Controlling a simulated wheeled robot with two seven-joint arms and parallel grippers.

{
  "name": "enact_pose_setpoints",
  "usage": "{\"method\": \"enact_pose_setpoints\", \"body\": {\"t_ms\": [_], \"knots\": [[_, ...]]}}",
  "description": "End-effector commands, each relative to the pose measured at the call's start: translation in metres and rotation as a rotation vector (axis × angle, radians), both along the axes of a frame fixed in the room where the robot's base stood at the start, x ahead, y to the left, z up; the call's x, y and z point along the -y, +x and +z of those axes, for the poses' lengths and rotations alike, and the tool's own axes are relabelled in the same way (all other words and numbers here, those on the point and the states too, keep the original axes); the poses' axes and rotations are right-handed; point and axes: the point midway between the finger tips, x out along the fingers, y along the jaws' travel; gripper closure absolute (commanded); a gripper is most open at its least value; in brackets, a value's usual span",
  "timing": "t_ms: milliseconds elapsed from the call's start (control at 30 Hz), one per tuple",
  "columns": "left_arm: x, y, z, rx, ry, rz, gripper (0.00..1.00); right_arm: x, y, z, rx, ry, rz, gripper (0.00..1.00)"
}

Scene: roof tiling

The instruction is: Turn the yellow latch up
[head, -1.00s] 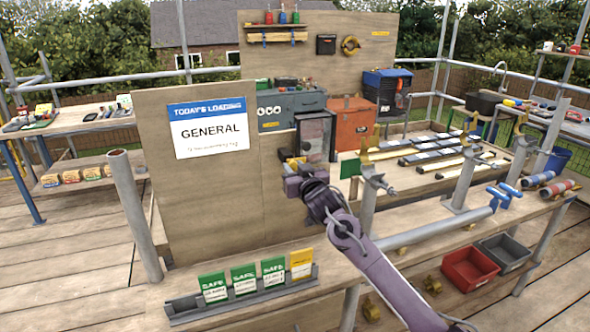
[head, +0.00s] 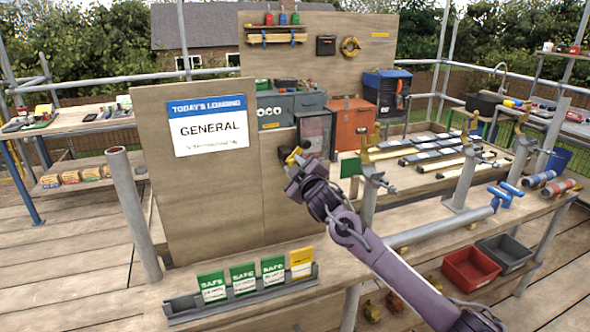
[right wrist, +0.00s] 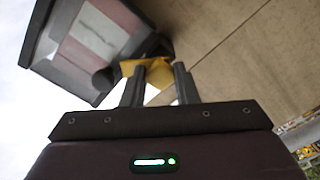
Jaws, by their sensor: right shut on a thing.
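The yellow latch (head: 293,155) is on the right part of the upright plywood board, below a small dark box with a clear front (head: 314,132). In the head view it is small and slanted, partly hidden by my right gripper (head: 291,165). In the right wrist view the latch (right wrist: 152,72) lies between the two dark fingertips of my right gripper (right wrist: 160,78), which is shut on it. The dark box (right wrist: 95,45) is beside it there. My left gripper is not in view.
The plywood board (head: 200,190) carries a "General" sign (head: 210,125). A rack of green and yellow tags (head: 240,290) stands on the bench in front. A steel post (head: 130,210) rises at the left, and a horizontal pipe (head: 440,230) runs right of my arm.

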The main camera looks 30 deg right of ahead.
Motion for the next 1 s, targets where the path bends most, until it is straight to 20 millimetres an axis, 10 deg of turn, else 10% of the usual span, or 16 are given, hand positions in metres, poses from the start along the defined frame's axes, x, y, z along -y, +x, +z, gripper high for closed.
{"method": "enact_pose_setpoints", "body": {"t_ms": [1000], "knots": [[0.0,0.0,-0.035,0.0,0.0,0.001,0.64,0.0,0.0,-0.001,-0.173,-0.713,0.001,0.96]]}}
